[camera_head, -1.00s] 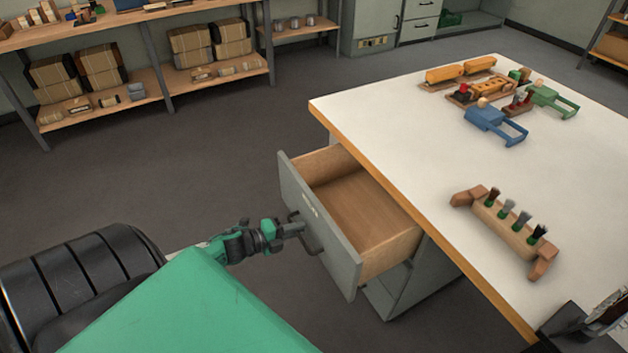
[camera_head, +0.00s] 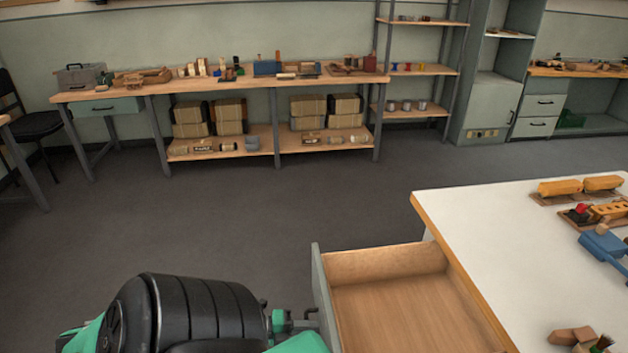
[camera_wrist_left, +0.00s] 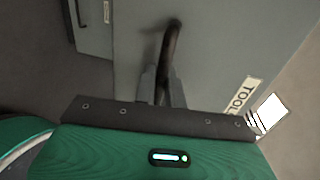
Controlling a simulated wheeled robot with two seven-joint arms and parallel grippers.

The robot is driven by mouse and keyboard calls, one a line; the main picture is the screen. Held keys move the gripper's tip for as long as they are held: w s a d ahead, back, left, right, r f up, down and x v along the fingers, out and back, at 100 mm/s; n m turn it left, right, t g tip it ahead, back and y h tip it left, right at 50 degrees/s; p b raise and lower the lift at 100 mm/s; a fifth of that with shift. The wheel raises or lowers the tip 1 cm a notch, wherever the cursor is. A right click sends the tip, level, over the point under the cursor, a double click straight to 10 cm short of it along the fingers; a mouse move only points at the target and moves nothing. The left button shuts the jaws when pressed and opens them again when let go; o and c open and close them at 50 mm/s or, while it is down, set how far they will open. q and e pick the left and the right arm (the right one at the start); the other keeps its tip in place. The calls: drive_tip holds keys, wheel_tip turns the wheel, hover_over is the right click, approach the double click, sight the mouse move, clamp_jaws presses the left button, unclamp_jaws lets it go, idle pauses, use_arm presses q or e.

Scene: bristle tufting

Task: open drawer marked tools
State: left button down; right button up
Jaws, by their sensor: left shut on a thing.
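The drawer (camera_head: 392,312) stands pulled out from under the white-topped table, and its wooden inside looks empty. Its grey front shows in the left wrist view with a label reading "TOOL" (camera_wrist_left: 240,95), the end of the word cut off. My left gripper (camera_wrist_left: 163,88) is shut on the dark bar handle (camera_wrist_left: 172,45) of this drawer. In the head view the left gripper (camera_head: 308,318) is at the drawer front, partly hidden by my own arm. My right gripper is not in view.
The white table (camera_head: 500,220) stands at right with yellow blocks (camera_head: 560,187) and a blue tool (camera_head: 605,243) on it. A long workbench (camera_head: 220,85) and shelves (camera_head: 420,70) line the far wall. The floor (camera_head: 240,215) between is clear.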

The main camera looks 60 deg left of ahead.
use_arm(q)
drive_tip(key=c, duration=1.6)
unclamp_jaws()
drive_tip(key=v, duration=1.3)
drive_tip(key=shift+s+a, duration=0.25)
drive_tip(key=shift+s, duration=0.1)
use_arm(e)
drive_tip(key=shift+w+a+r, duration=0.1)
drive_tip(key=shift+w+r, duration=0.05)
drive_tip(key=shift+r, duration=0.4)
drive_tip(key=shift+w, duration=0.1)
